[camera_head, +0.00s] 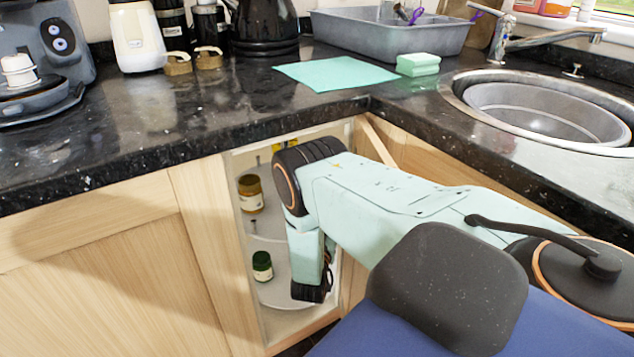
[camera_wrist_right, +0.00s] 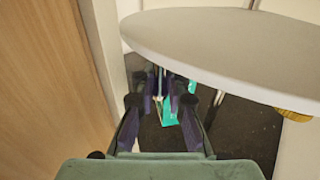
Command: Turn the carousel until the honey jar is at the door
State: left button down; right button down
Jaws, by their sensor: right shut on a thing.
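The carousel (camera_head: 270,291) stands in the open corner cupboard, with pale round shelves; a shelf also shows in the right wrist view (camera_wrist_right: 215,45). A jar with an amber-brown lid and pale label (camera_head: 250,194), likely the honey jar, is on the upper shelf at the opening's left side. A dark jar with a green lid (camera_head: 262,266) is on the lower shelf. My right gripper (camera_head: 310,290) reaches into the cupboard, right of the green-lidded jar. In the wrist view its fingers (camera_wrist_right: 160,108) close around a thin upright peg (camera_wrist_right: 157,84), partly hidden. My left gripper is out of view.
A wooden cupboard panel (camera_head: 110,270) bounds the opening on the left, with the granite worktop (camera_head: 150,125) above. The worktop holds a sink (camera_head: 540,110), a green cloth (camera_head: 335,73), a sponge (camera_head: 418,64) and a grey basin (camera_head: 390,35). My right arm hides the opening's right part.

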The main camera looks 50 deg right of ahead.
jog(key=shift+s+d+f, duration=0.15)
jog(key=shift+s+f, duration=0.1)
jog(key=shift+s, duration=0.2)
jog(key=c, duration=1.6)
grip_release()
jog(key=shift+r, duration=0.1)
jog(key=shift+o, duration=1.1)
jog(key=shift+w, duration=0.15)
jog(key=shift+r, duration=0.1)
jog(key=shift+a, duration=0.2)
jog(key=v, duration=0.7)
jog(key=shift+a, duration=0.35)
